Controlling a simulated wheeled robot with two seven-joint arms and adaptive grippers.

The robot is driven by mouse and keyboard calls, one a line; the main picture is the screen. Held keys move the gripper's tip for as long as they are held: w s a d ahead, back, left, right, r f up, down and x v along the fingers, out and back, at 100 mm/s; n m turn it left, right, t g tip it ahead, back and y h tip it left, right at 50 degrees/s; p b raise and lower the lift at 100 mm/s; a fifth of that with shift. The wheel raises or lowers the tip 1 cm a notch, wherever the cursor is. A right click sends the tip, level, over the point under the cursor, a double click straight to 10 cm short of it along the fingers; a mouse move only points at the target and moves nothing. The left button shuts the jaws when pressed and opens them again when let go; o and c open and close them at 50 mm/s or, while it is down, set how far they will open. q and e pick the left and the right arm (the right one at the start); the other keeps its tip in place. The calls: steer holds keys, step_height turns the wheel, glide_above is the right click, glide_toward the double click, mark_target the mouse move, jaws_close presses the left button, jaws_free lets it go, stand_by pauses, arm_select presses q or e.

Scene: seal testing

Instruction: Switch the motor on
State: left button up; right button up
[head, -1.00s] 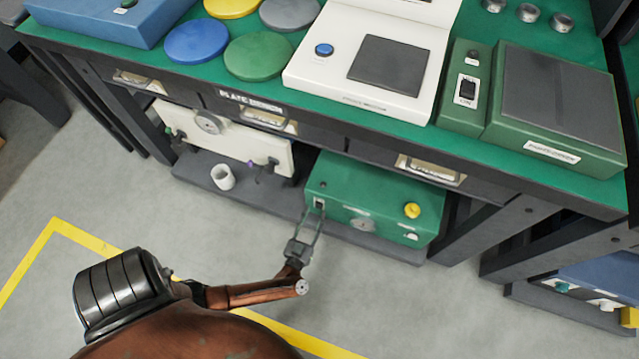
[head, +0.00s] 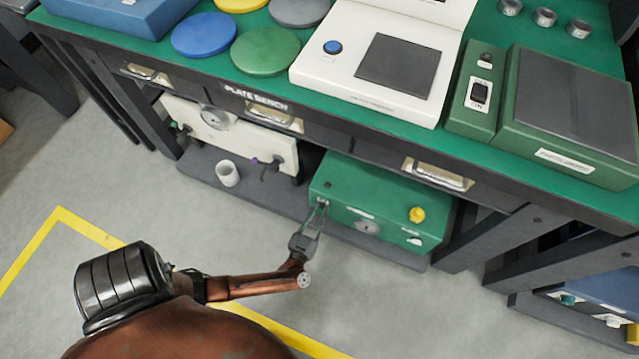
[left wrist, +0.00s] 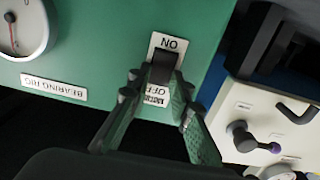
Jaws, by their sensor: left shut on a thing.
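The green box labelled BEARING RIG (head: 385,203) stands on the low shelf under the bench; it also shows in the left wrist view (left wrist: 95,50). A black switch (left wrist: 164,66) sits on its front face between ON and OFF labels. The ON label is above it in the left wrist view, and the OFF label is below, partly covered. My left gripper (head: 320,208) is at the left end of the box front. In the left wrist view its fingers (left wrist: 160,88) are closed on the switch. Its exact position is hard to tell. My right gripper is out of view.
A yellow knob (head: 417,214) and a dial (head: 368,227) are on the box front. A cream panel (head: 235,137) and a white cup (head: 228,173) are left of it. The bench edge (head: 330,118) overhangs the shelf. The floor in front is clear.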

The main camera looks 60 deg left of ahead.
arm_select(q)
jaws_close()
steer(key=shift+f, duration=0.1)
steer(key=shift+a+y, duration=0.15)
steer(key=shift+y, duration=0.15)
steer(key=shift+s+a+f+t+y, duration=0.15)
steer(key=shift+f+t+y, duration=0.25)
steer(key=shift+t+y, duration=0.3)
steer(key=shift+t, duration=0.3)
steer(key=shift+s, duration=0.1)
steer(key=o, duration=0.9)
jaws_free()
steer(key=shift+d+r, duration=0.1)
steer(key=shift+d, duration=0.15)
steer(key=shift+c, duration=0.2)
steer(key=shift+d, duration=0.1)
